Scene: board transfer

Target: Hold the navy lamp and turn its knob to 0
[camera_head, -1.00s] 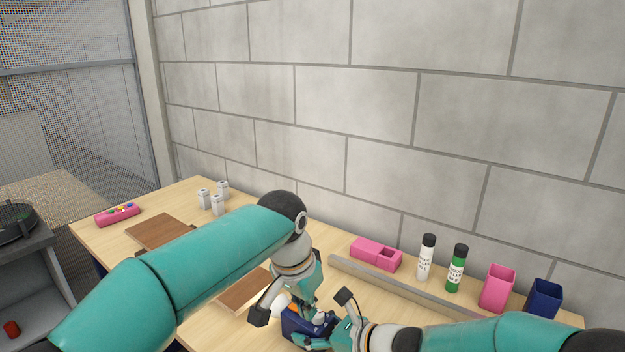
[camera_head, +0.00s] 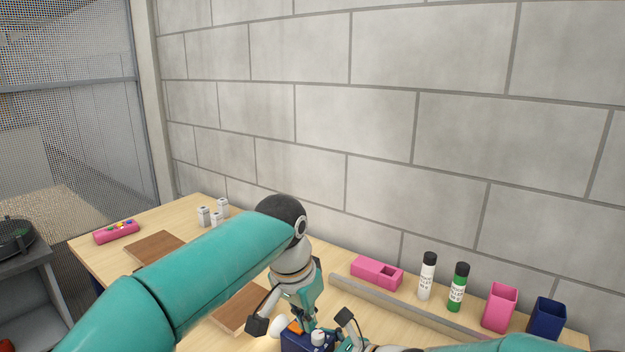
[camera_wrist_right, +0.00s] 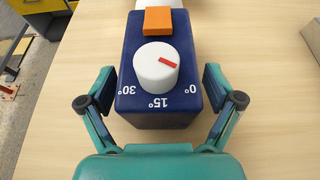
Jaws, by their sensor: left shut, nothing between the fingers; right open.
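The navy lamp (camera_wrist_right: 155,113) is a box with a white knob (camera_wrist_right: 156,70), an orange block and a white part at its far end. The lamp also shows at the bottom edge of the head view (camera_head: 297,341), partly hidden. My right gripper (camera_wrist_right: 158,88) is open, with one finger on each side of the lamp; contact is unclear. My left gripper (camera_head: 309,317) is shut and empty near the knob in the head view. It does not show in the right wrist view.
A grey rail (camera_head: 400,304) runs along the wall side. Behind it are a pink box (camera_head: 366,272), a white bottle (camera_head: 427,278), a green bottle (camera_head: 458,290), a pink cup (camera_head: 498,310) and a navy cup (camera_head: 546,319). Brown boards (camera_head: 157,249) lie left.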

